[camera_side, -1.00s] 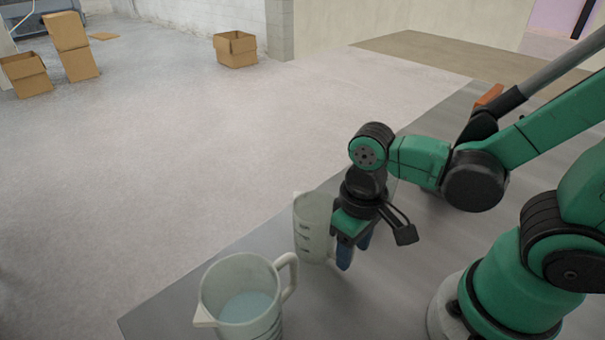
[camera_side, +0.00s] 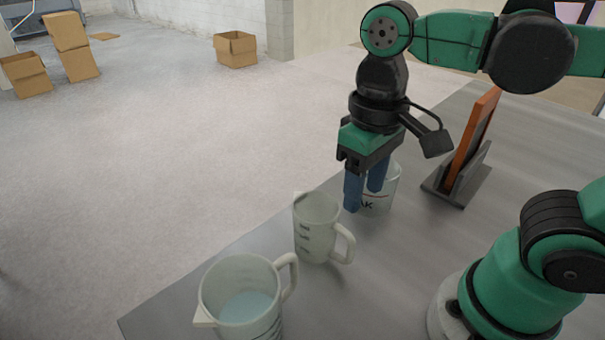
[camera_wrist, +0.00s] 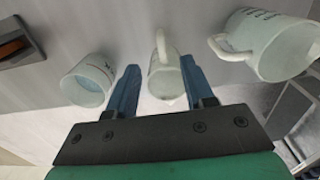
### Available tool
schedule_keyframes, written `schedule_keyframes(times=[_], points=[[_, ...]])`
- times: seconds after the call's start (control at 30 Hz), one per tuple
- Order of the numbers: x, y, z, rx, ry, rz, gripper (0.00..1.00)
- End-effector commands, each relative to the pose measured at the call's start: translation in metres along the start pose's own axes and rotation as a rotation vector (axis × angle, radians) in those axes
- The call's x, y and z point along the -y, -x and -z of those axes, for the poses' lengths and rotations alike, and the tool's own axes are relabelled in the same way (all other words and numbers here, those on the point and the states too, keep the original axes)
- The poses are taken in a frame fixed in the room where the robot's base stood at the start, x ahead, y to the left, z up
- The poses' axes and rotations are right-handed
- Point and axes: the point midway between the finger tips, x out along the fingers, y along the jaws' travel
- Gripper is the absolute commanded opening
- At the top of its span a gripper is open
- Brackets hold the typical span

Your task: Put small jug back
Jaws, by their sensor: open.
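The small jug (camera_side: 313,238) is a pale measuring jug with dark marks. It stands upright on the grey table, its handle toward the right in the side view. In the wrist view the small jug (camera_wrist: 165,75) shows between the two fingers, its handle toward the top. My gripper (camera_side: 364,198) is open and empty, with blue fingers. It is above the table, up and to the right of the small jug and apart from it. In the wrist view my gripper (camera_wrist: 160,80) has its fingers spread.
A larger jug (camera_side: 236,302) holding bluish liquid stands at the front left; it also shows in the wrist view (camera_wrist: 275,48). A white cup (camera_side: 383,188) stands partly hidden behind my fingers. An orange panel in a dark stand (camera_side: 462,168) is farther right. Bare table lies right of the small jug.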

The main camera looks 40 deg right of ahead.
Motion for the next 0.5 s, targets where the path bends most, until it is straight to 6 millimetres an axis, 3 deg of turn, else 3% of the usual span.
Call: schedule_keyframes(times=[0.13,0.3,0.5], points=[[-0.01,-0.008,0.017,-0.135,-0.011,0.026,0.47],[-0.038,-0.022,0.053,-0.462,-0.02,0.025,0.47],[-0.054,-0.023,0.068,-0.626,-0.015,-0.008,0.47]])
